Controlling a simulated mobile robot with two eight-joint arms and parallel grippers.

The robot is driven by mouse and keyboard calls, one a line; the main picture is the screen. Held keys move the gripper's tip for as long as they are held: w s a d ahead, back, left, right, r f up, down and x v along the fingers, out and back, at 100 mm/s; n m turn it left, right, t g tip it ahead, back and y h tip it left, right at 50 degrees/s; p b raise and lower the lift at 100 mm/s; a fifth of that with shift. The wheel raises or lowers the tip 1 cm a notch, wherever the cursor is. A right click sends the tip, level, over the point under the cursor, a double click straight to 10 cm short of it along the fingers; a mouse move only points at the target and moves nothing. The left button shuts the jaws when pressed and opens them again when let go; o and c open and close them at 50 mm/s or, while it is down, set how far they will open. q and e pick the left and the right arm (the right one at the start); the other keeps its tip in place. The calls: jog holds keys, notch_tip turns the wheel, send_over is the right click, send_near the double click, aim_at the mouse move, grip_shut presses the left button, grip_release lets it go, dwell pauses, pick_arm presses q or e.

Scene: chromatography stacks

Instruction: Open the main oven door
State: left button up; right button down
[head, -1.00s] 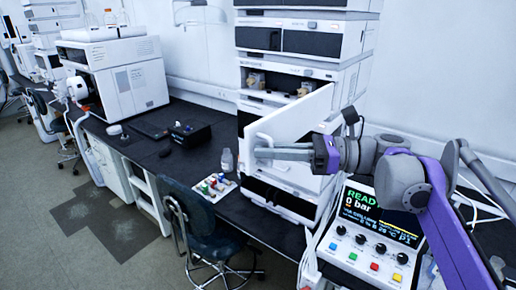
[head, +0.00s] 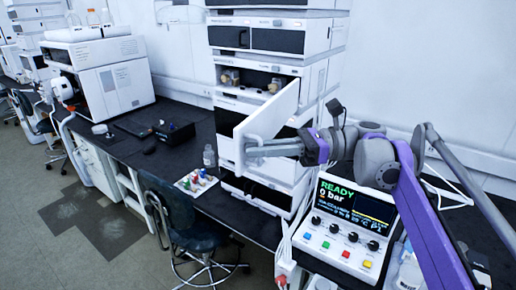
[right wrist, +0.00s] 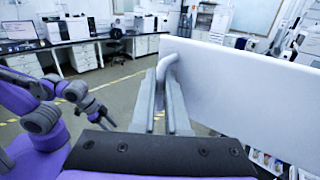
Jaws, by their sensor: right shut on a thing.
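The oven door is a white flat panel (head: 268,117) on the front of the tall module stack. In the head view it stands swung out from the stack, its free edge toward me and to the left. My right gripper (head: 256,150) is shut on the bar handle (right wrist: 169,62) near the door's free edge. In the right wrist view the two fingers (right wrist: 161,92) close around the handle, and the door panel (right wrist: 250,85) fills the right side. My left gripper (right wrist: 98,110) shows at the left of the right wrist view, away from the door; its jaws are unclear.
A control box with a lit screen (head: 357,203) stands right of the stack, below my right arm. A small tray of coloured-cap vials (head: 195,182) and a bottle (head: 209,156) sit left of the stack. A chair (head: 180,215) stands before the bench.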

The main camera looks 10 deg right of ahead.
jog(key=shift+a, duration=0.1)
jog(key=c, duration=1.2)
grip_release()
jog(key=shift+s, duration=0.1)
jog(key=d, duration=0.7)
jog(key=shift+s+d+b, duration=0.1)
jog(key=shift+d+b, duration=0.15)
jog(key=shift+b, duration=0.05)
